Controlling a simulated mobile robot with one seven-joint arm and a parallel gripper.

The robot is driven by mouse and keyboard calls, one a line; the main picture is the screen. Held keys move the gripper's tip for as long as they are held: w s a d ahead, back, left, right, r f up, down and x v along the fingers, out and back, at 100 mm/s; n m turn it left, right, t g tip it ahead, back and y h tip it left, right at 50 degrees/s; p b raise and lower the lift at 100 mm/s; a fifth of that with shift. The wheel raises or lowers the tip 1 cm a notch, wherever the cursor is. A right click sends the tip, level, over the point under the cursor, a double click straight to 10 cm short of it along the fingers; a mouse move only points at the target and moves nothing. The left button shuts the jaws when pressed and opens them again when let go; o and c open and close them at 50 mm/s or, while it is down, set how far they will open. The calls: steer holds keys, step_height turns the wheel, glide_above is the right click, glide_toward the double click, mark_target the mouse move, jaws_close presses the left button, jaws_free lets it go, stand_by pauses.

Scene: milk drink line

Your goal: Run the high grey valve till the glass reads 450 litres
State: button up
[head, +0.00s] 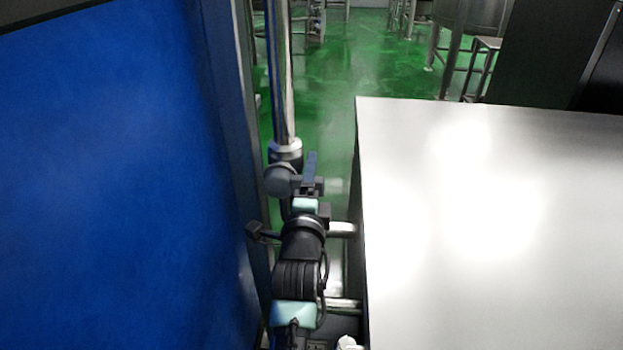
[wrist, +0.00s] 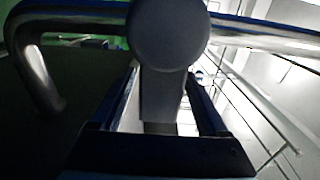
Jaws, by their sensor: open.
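A grey valve with a round hub (head: 280,180) sits at the lower end of a shiny upright pipe (head: 282,75) in the head view. In the wrist view its round hub (wrist: 168,35) fills the top middle, and a flat grey lever (wrist: 163,95) runs down from it. My gripper (head: 309,172) is at the valve's right side in the head view. In the wrist view my gripper (wrist: 161,75) is open, with one blue finger on each side of the lever. I cannot tell whether either finger touches it. No level glass or reading is visible.
A large blue surface (head: 105,180) stands close on the left. A pale flat-topped block (head: 490,220) stands close on the right, leaving a narrow gap for my arm. Green floor (head: 345,70) and steel tank legs lie beyond. A bent pipe (wrist: 38,70) shows in the wrist view.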

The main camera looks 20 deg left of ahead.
steer(key=shift+w+a, duration=0.1)
steer(key=shift+w, duration=0.25)
jaws_close()
stand_by(1.3)
